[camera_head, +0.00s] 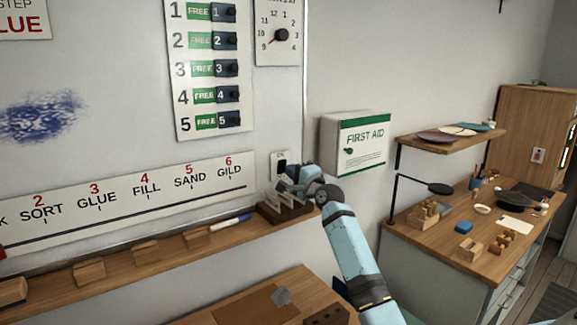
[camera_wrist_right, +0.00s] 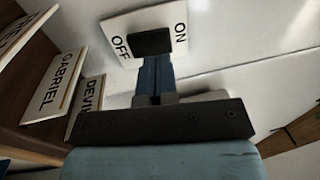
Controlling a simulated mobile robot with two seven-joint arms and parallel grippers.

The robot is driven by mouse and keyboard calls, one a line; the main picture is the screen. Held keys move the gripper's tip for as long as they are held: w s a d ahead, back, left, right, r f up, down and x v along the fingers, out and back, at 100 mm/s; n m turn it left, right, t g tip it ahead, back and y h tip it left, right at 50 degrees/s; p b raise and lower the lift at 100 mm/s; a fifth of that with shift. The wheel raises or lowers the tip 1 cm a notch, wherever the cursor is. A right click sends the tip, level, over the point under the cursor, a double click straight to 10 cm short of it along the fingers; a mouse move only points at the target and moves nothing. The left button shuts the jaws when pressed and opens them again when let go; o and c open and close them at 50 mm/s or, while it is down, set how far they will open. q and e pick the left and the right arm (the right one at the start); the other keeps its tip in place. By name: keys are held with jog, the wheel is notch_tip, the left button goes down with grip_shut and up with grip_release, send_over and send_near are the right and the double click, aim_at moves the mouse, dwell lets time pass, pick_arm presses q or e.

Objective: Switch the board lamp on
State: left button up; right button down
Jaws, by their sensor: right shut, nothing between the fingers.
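A white switch plate with a black rocker (camera_head: 281,166) is on the wall at the right end of the whiteboard. In the right wrist view the rocker (camera_wrist_right: 152,42) sits between the words OFF and ON, which read sideways. My right gripper (camera_head: 284,182) is shut and empty, just below the switch. In the right wrist view its blue fingers (camera_wrist_right: 153,74) point at the rocker and overlap its lower edge; I cannot tell if they touch it. No lamp over the board is in view. My left gripper is not in view.
A dark wooden rack (camera_head: 283,213) with name cards (camera_wrist_right: 62,84) stands on the ledge right under my gripper. A first aid box (camera_head: 357,144) hangs to the right. A workbench with a black lamp (camera_head: 438,188) stands farther right.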

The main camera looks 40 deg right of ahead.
aim_at(282, 166)
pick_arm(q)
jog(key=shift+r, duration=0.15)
pick_arm(e)
jog(key=shift+w+d+r, duration=0.1)
jog(key=shift+w+r, duration=0.05)
jog(key=shift+w, duration=1)
